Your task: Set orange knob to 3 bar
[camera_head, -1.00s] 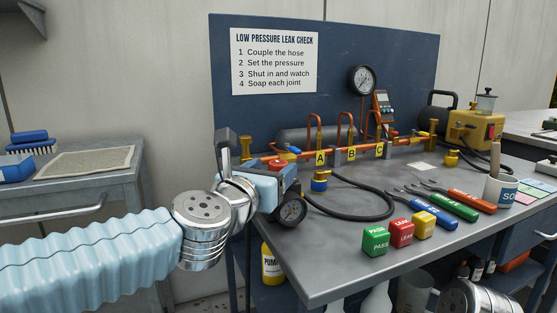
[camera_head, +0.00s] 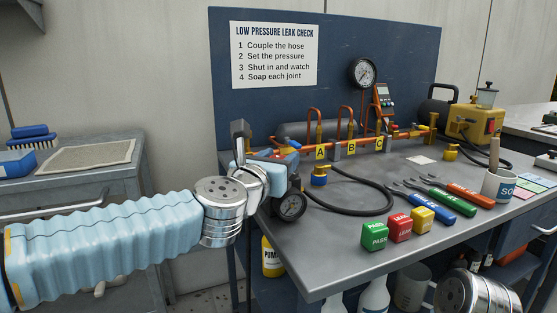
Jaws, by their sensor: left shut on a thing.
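My left gripper (camera_head: 285,166) is at the left front of the bench, against the regulator. Its jaws are shut on the orange knob, which is mostly hidden behind the gripper and wrist. A small round black-rimmed gauge (camera_head: 291,206) sits just below the gripper, on the front of the regulator. Its needle is too small to read. A larger gauge (camera_head: 362,73) is mounted on the blue back panel. My right gripper is out of view; only a silver part of my right arm shows at the bottom right.
Green, red and yellow blocks (camera_head: 374,237) stand near the bench's front edge. Tools with coloured handles (camera_head: 437,217) and a mug (camera_head: 499,186) are to the right. A black hose (camera_head: 370,211) curls behind the blocks. The pipe manifold (camera_head: 350,144) runs along the back.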

